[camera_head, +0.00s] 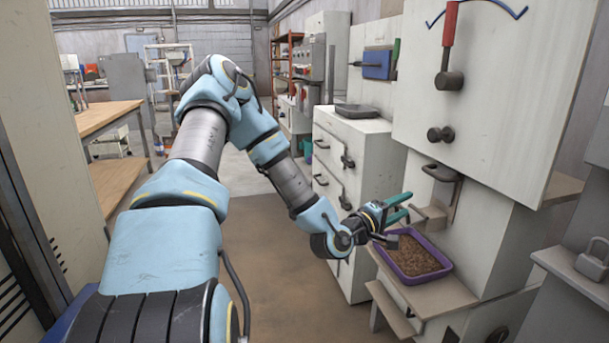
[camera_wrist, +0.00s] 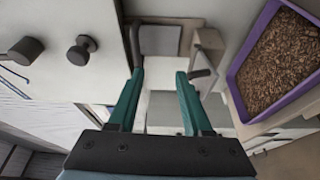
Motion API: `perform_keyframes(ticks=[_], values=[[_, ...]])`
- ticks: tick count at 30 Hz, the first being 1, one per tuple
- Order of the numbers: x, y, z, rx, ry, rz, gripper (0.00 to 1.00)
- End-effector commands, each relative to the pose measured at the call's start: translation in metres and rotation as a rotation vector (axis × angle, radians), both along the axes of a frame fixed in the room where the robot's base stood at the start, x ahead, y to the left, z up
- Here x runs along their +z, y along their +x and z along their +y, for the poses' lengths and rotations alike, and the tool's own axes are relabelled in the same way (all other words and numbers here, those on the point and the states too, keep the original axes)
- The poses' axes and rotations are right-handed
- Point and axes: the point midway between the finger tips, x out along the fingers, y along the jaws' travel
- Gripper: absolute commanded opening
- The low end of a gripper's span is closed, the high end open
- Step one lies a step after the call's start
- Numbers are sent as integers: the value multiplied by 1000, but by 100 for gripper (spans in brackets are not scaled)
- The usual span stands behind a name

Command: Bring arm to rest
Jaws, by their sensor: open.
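My arm stretches forward and to the right in the head view. My gripper (camera_head: 403,208) has teal fingers and is open, close to the front of a white bagger machine (camera_head: 505,110). Its fingers show apart with nothing between them in the wrist view (camera_wrist: 160,82). A purple tray (camera_head: 441,270) full of brown pellets stands on a shelf just below and right of the gripper. The tray also shows at the right of the wrist view (camera_wrist: 240,78), apart from the fingers.
The machine carries a red-handled lever (camera_head: 449,45), a dark knob (camera_head: 441,133) and a spout (camera_head: 441,173) near the gripper. White drawer cabinets (camera_head: 345,150) stand behind. A wooden workbench (camera_head: 107,115) is at the left. The floor (camera_head: 265,240) between is clear.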

Motion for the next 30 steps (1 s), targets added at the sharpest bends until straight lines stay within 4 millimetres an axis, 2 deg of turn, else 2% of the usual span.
perform_keyframes(ticks=[2,5,8,11,16,18,21,25,30], values=[[-13,-1,11,-27,190,-44,50],[-37,1,41,-60,480,-90,50],[-52,4,87,-89,761,-113,50],[-56,2,140,-116,1013,-106,50],[-35,-16,236,-162,1350,-18,50],[-20,-33,271,-187,1447,42,50],[2,-61,310,-228,1534,134,50],[24,-97,339,-286,1571,230,50],[38,-123,352,-332,1568,292,50]])
